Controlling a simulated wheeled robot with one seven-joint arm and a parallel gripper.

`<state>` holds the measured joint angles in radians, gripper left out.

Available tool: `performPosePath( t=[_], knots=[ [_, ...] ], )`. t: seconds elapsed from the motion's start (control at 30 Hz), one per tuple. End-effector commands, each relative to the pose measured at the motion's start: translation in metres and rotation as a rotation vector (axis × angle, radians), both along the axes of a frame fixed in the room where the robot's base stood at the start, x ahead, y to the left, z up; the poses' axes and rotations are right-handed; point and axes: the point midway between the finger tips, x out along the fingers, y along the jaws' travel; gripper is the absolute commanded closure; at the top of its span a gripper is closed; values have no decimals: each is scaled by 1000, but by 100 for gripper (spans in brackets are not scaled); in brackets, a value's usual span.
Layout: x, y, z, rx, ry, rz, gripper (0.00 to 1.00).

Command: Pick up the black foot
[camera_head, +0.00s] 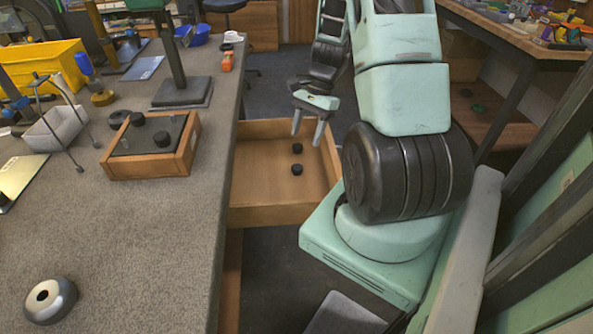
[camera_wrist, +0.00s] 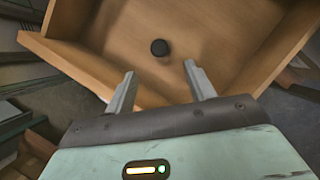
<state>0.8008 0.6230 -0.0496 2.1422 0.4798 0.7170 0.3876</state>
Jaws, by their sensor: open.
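Two small round black feet lie on the bare floor of the open wooden drawer, the farther black foot (camera_head: 297,148) and the nearer black foot (camera_head: 297,169). My gripper (camera_head: 308,128) is open and empty, above the far part of the drawer. In the wrist view, one black foot (camera_wrist: 159,47) shows beyond the gap between the spread fingers (camera_wrist: 159,70), apart from them. I cannot tell which of the two it is.
The drawer (camera_head: 260,215) juts out from the grey bench (camera_head: 130,255); its raised walls surround the feet. The wooden tray (camera_head: 145,168), a lamp base (camera_head: 182,95), a yellow bin (camera_head: 62,60) and a round metal part (camera_head: 50,300) stand on the bench.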

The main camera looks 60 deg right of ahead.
Motion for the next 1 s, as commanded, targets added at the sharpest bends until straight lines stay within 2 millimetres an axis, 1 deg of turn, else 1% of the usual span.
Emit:
performPosePath(
  t=[0.03, 0.1, 0.2, 0.37, 0.47, 0.6, 0.7, 0.8, 1.0],
  knots=[
    [0, 5, -11, 4, 3, -1, 46],
    [0, 9, -21, 4, 3, 0, 46],
    [1, 13, -31, 2, 1, 0, 46],
    [1, 17, -39, 1, 0, 0, 46],
    [0, 22, -50, 2, 2, 0, 46],
    [0, 31, -70, 3, 2, 0, 46],
    [1, 35, -80, 2, 1, 0, 46],
    [1, 37, -84, 1, 0, 1, 46],
    [2, 37, -84, 0, 0, 1, 46]
  ],
)
